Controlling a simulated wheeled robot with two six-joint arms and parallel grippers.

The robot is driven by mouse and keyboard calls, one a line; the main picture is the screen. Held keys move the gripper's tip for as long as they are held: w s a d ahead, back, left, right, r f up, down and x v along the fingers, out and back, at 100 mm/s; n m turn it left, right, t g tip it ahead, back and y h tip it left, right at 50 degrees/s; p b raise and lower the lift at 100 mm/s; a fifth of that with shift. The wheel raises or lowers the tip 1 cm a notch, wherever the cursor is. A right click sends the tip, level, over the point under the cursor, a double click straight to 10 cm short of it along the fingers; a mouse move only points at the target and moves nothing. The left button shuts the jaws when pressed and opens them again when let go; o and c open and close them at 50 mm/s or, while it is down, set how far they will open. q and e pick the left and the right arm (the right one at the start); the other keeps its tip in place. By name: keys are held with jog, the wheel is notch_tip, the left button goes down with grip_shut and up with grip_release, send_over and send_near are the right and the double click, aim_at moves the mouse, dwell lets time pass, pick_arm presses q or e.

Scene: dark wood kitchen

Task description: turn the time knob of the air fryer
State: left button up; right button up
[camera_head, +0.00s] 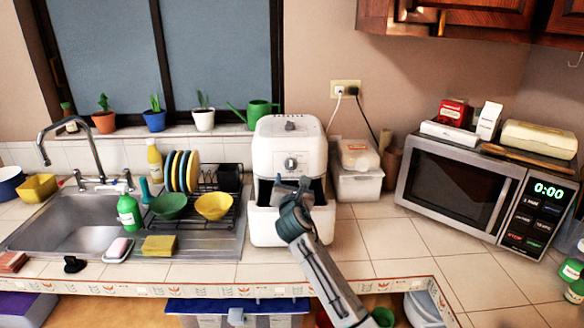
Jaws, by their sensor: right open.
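The white air fryer (268,150) stands upright on the tiled counter, in the middle of the view. A round knob (291,163) with a grey centre is on its front face, and a dark grey piece (290,125) is on its top. I cannot read which of them is the time control. The air fryer's drawer (265,228) appears pulled partly out, with a dark gap above it. My right gripper (291,184) is open, just below the front knob and in front of the gap. Contact with the knob is not visible. My left gripper is not in view.
A dish rack with plates and a yellow bowl (213,206) stands close on the left, beside the sink (75,222). Bare counter (375,235) lies between.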

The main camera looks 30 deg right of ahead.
aim_at(290, 169)
jog(key=p+x, duration=0.1)
jog(key=x, duration=0.4)
jog(key=shift+w, duration=0.1)
jog(key=shift+x, duration=1.5)
jog(key=shift+f, duration=0.1)
jog(key=shift+c, duration=0.9)
jog(key=c, duration=0.8)
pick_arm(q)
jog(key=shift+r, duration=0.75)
pick_arm(e)
jog(key=shift+m, duration=0.3)
